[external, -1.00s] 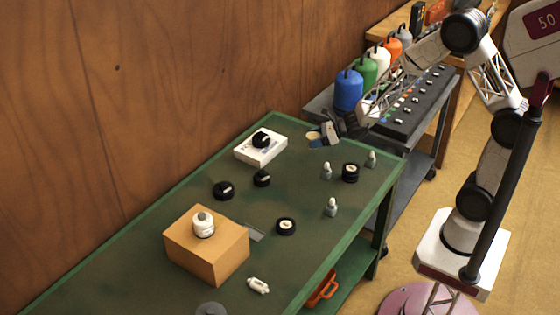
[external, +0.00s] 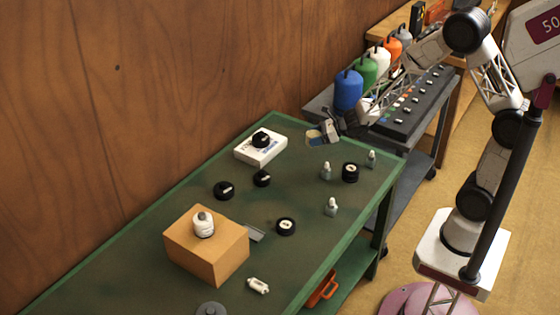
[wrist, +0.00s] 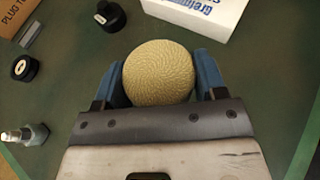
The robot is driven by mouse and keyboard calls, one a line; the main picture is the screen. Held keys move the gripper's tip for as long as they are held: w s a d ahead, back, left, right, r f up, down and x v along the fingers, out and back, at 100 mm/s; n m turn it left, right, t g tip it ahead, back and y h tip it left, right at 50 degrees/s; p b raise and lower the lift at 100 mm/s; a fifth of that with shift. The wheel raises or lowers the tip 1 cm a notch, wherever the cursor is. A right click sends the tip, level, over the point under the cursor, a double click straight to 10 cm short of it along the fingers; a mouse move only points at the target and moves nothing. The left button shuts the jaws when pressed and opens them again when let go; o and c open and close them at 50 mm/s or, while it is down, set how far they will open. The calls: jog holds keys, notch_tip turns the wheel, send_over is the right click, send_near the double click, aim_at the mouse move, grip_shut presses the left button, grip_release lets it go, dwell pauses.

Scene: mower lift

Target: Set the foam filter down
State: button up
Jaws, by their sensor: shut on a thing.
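The foam filter (wrist: 158,72) is a round, pale yellow piece with a spiral-textured face. My gripper (wrist: 160,82) is shut on it, with a blue finger on each side. In the external view the filter (external: 315,139) is a small pale shape at the end of my gripper (external: 321,134), over the far end of the green table (external: 130,255). A white box stands close by, on the left in that view. The filter's underside is hidden, and I cannot tell how high it is above the table.
The white box (external: 258,151) carries a black part. Several black round parts (external: 286,226) and grey fittings (external: 331,207) stand on the table. A cardboard box (external: 207,251) with a white bottle stands nearer. A dark cart (external: 410,125) adjoins the far end.

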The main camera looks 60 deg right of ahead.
jog(key=shift+a, duration=0.1)
jog(key=s+a+f+n+g+y, duration=0.1)
jog(key=s+a, duration=0.4)
jog(key=a, duration=0.7)
jog(key=s+a+f+n+g+y, duration=0.1)
jog(key=s+a+n+g, duration=0.3)
jog(key=a, duration=0.8)
jog(key=s+a+f+n+g+y, duration=0.1)
jog(key=s+a+n+g+y, duration=0.2)
jog(key=s+a, duration=0.4)
jog(key=a, duration=0.6)
jog(key=shift+n+g+y, duration=0.3)
jog(key=shift+n, duration=0.1)
send_over(252, 232)
jog(key=shift+d+f, duration=0.1)
jog(key=shift+f, duration=0.65)
jog(key=shift+f, duration=0.1)
jog(key=shift+f, duration=1.65)
jog(key=shift+f, duration=0.4)
